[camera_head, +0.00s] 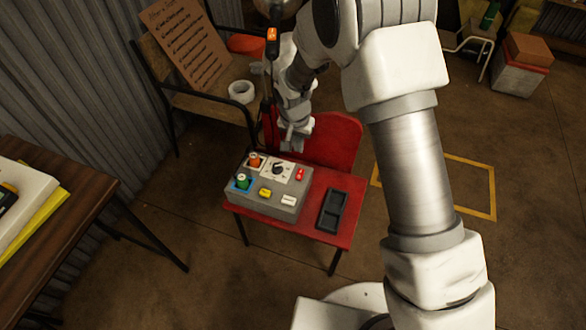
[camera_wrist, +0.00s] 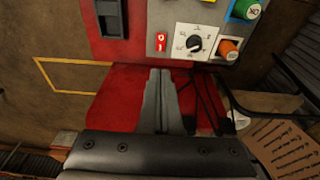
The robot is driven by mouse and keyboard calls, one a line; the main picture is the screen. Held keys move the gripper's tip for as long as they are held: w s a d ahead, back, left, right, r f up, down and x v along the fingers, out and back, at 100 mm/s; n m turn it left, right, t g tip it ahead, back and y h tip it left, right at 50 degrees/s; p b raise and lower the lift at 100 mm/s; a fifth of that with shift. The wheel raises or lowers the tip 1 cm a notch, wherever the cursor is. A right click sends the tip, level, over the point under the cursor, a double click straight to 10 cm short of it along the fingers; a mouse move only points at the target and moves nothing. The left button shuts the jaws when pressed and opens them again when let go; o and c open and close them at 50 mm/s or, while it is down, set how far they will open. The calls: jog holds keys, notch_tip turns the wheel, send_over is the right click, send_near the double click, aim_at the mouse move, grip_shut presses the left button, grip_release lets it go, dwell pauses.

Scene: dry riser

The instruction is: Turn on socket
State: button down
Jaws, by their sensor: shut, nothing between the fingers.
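A grey control box (camera_head: 264,203) stands on a red table (camera_head: 335,185). On its top is a small red rocker switch (camera_head: 300,174) with white marks. The switch also shows in the wrist view (camera_wrist: 161,42), just beyond my fingertips. My gripper (camera_head: 289,146) is shut and empty at the far edge of the box, apart from the switch. In the wrist view its fingers (camera_wrist: 160,73) are together, pointing toward the box. Which way the rocker is tipped I cannot tell. No part labelled as a socket is legible.
Beside the switch are a black dial (camera_head: 278,169), an orange knob (camera_head: 254,160), a green knob (camera_head: 242,181), a yellow button (camera_head: 265,193) and a white button (camera_head: 289,200). A black tray (camera_head: 333,211) lies right of the box. A wooden table (camera_head: 70,205) stands left.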

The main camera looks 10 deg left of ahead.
aim_at(301, 171)
dwell(0.4)
jog(key=w+f+b, duration=0.1)
jog(key=f, duration=0.3)
jog(key=f+b, duration=0.2)
jog(key=f, duration=0.3)
jog(key=w+f+b, duration=0.1)
jog(key=f+b, duration=0.1)
jog(key=f, duration=0.2)
jog(key=shift+w+d+f, duration=0.2)
jog(key=shift+w+f, duration=0.1)
jog(key=shift+f, duration=0.1)
